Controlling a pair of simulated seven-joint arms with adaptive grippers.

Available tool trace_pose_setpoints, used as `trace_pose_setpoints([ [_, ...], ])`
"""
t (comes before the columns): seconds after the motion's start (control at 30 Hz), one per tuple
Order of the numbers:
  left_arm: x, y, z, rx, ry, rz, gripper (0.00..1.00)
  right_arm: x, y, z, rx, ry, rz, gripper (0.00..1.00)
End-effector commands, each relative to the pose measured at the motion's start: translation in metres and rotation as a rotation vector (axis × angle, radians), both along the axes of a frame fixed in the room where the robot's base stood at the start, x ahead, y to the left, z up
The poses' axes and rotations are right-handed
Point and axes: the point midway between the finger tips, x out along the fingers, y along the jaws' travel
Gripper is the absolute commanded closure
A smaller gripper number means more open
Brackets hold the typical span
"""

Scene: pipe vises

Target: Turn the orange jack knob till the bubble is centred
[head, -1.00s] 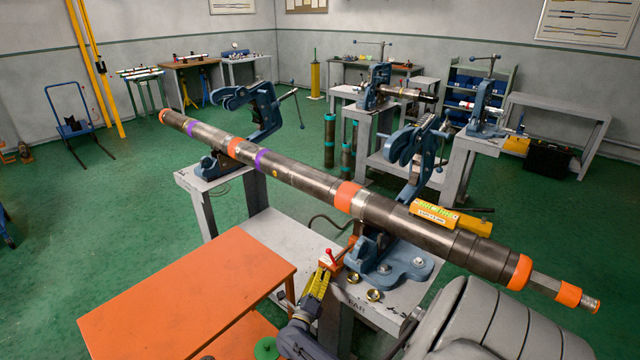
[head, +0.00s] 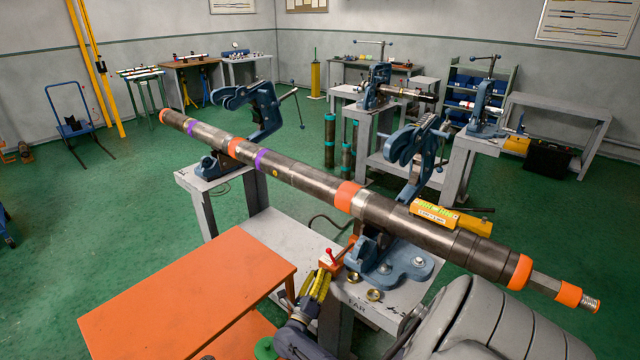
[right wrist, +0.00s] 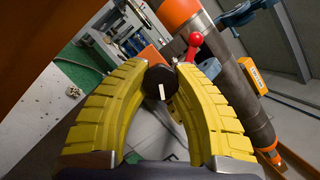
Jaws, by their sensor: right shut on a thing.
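The orange jack knob (head: 330,263) is at the near side of the front vise stand, below the long pipe (head: 300,178). In the right wrist view a dark round face with a white mark (right wrist: 161,82) sits between my fingertips, with orange just behind it. My right gripper (head: 321,278) has yellow ribbed fingers and is shut on the knob; the fingers partly hide it. The bubble is too small to place. My left gripper is out of view.
A red ball-ended lever (head: 328,251) stands beside the knob, close to my fingers. Blue vises (head: 400,262) hold the pipe on grey stands. Brass cups (head: 374,294) sit on the near stand. An orange table (head: 190,290) is at the left.

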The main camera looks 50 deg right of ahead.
Motion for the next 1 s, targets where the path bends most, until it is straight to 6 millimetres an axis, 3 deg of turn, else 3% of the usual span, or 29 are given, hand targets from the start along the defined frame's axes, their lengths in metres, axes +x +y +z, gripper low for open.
trace_pose_setpoints([
  [0.03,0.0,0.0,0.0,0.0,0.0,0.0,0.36,0.0,0.0,-0.001,0.001,0.001,0.0,1.0],
  [0.07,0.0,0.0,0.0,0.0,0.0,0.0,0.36,0.0,0.0,-0.001,0.001,0.001,0.0,0.72],
  [0.3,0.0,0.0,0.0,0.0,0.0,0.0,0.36,0.0,0.0,0.0,0.001,0.001,0.0,0.45],
  [0.67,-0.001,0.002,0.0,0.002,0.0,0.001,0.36,-0.001,0.004,-0.002,0.001,0.001,0.0,0.43],
  [1.0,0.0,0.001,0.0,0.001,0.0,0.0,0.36,-0.015,0.051,-0.016,0.003,0.002,0.0,0.43],
])
